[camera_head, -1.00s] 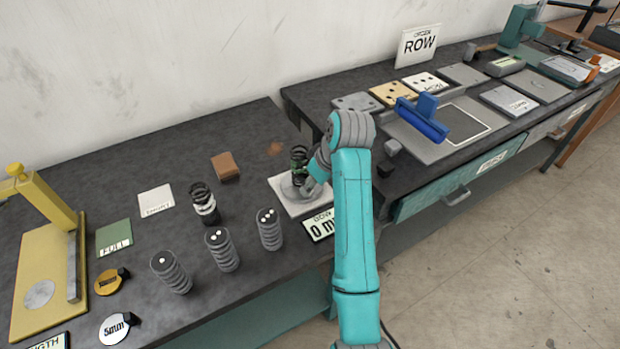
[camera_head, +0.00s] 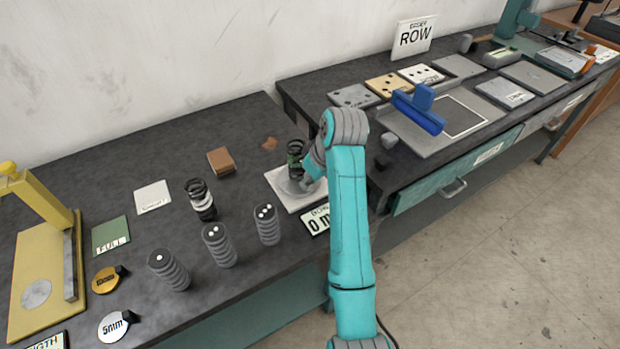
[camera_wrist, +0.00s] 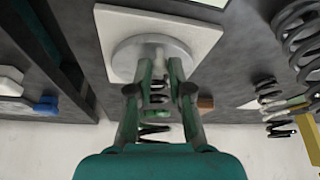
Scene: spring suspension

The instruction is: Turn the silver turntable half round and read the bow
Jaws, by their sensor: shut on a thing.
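The silver turntable (camera_head: 286,186) is a round disc on a white square base. It also shows in the wrist view (camera_wrist: 130,55). A dark coil spring (camera_head: 295,148) stands over the turntable, with green showing at its middle. My gripper (camera_wrist: 160,68) reaches in at the turntable, with its green fingers on either side of the spring (camera_wrist: 155,132). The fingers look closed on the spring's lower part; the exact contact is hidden. A white plate reading "0 m…" (camera_head: 318,222) lies in front of the turntable, and my arm covers the rest of its text.
A brown block (camera_head: 221,161) lies behind. A yellow stand (camera_head: 45,260) is at far left. A second bench with a blue-handled tool (camera_head: 420,112) is right of my arm.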

